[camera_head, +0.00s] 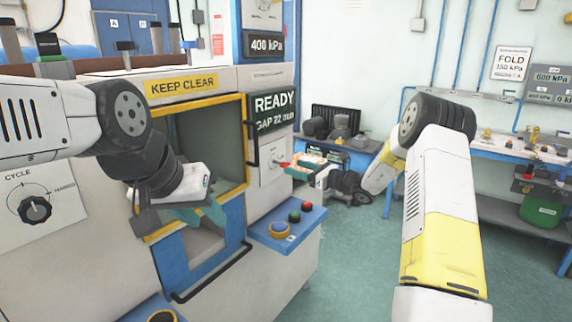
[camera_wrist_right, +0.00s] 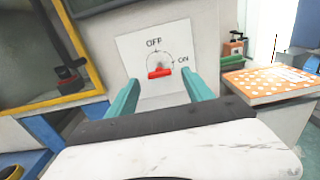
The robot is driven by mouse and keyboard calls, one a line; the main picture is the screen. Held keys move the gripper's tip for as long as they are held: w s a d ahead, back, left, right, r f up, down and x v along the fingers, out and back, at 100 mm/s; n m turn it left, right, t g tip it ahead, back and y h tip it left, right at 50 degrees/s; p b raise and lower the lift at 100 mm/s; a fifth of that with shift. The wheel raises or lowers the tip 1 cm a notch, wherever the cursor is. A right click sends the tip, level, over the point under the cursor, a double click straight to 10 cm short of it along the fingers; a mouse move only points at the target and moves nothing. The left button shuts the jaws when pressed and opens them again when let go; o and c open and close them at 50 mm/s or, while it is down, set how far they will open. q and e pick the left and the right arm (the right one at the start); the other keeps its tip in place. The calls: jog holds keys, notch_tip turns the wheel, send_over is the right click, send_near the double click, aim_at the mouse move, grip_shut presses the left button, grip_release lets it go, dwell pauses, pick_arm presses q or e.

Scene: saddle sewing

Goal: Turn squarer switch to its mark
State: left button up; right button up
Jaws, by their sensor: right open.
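The red-handled switch (camera_wrist_right: 159,72) is on a white plate marked OFF at the top and ON at the right. Its red bar lies nearly level, its right end a little higher. It also shows in the head view (camera_head: 284,164), below the READY display (camera_head: 274,112). My right gripper (camera_wrist_right: 159,88) is open, its teal fingers apart on either side of the switch in the picture; I see no contact. In the head view my right gripper (camera_head: 298,172) faces the panel. My left gripper (camera_head: 196,213) is in front of the yellow-framed opening; its finger gap is unclear.
A yellow-framed opening (camera_head: 243,150) is left of the switch. A blue ledge (camera_head: 287,238) with push buttons juts out below. An orange dotted item (camera_wrist_right: 268,82) lies right of my right gripper. A black CYCLE knob (camera_head: 35,209) is at the far left. Green floor is clear.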

aim_at(288, 165)
jog(key=x, duration=0.5)
grip_shut()
